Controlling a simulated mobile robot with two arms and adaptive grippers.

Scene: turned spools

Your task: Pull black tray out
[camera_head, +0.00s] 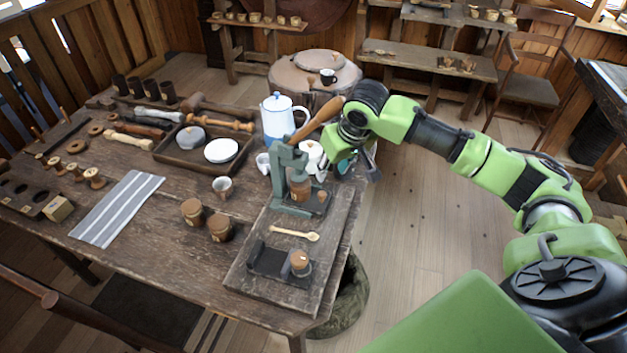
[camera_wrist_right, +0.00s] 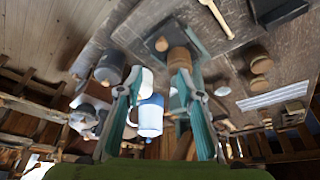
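The black tray (camera_head: 266,260) is a small, low dark tray. It lies on the raised wooden board (camera_head: 240,281) near the table's front right corner. A small jar with a wooden lid (camera_head: 300,260) stands at its right end. In the wrist view part of the black tray (camera_wrist_right: 280,12) shows at the top right edge. My right gripper (camera_head: 346,163) is well behind the tray, past the green press, near the table's right edge. In the wrist view its teal fingers (camera_wrist_right: 158,76) stand apart with nothing held. My left gripper is not in view.
A green lever press (camera_head: 284,180) with a long wooden handle stands on the board behind the tray. A wooden spoon (camera_head: 293,233) lies between them. Two lidded jars (camera_head: 220,227) stand left of the board. A blue-and-white pot (camera_head: 279,119) stands behind the press.

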